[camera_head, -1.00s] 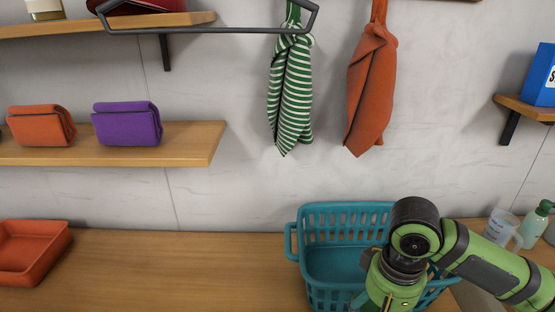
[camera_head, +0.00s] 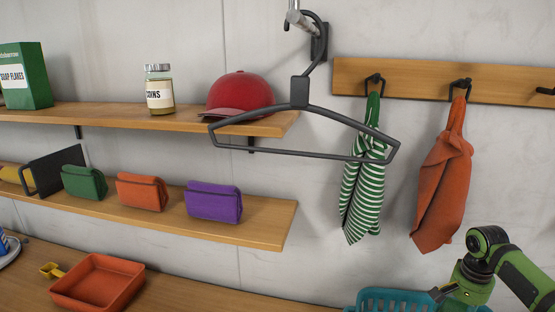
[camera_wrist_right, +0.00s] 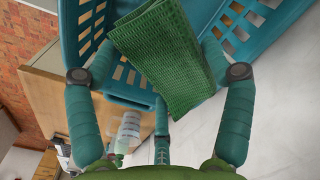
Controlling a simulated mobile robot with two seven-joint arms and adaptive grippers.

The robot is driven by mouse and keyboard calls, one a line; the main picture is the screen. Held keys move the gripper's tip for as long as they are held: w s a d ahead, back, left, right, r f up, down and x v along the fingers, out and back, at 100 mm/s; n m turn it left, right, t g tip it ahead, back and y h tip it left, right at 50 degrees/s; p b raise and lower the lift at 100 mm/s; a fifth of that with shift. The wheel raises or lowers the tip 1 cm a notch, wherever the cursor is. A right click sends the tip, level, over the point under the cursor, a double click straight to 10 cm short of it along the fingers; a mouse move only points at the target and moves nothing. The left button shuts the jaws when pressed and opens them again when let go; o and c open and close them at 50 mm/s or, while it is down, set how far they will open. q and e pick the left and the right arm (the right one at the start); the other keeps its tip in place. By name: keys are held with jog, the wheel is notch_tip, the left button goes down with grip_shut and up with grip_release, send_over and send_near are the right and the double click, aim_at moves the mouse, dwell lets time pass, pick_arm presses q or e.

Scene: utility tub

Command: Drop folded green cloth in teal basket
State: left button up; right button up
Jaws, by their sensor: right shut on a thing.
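A green woven cloth (camera_wrist_right: 172,55) is between the fingers of my right gripper (camera_wrist_right: 155,45) in the right wrist view, and the gripper is shut on it. The teal basket (camera_wrist_right: 268,25) lies behind and around the cloth in that view; I cannot tell how deep the cloth is inside it. Another folded green cloth (camera_head: 84,182) sits on the lower shelf. My left gripper is not in view.
Orange (camera_head: 141,192) and purple (camera_head: 213,201) folded cloths share the lower shelf (camera_head: 262,228). A black hanger (camera_head: 300,108) hangs in front of the wall. Striped (camera_head: 362,195) and orange (camera_head: 442,190) cloths hang above the basket. A red tray (camera_head: 98,283) stands on the counter.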

notch_tip(320, 180, down, 6)
jog(key=b, duration=0.1)
dwell(0.4)
jog(key=o, duration=1)
jog(key=shift+r, duration=0.15)
notch_tip(320, 180, up, 12)
jog(key=shift+f, duration=0.1)
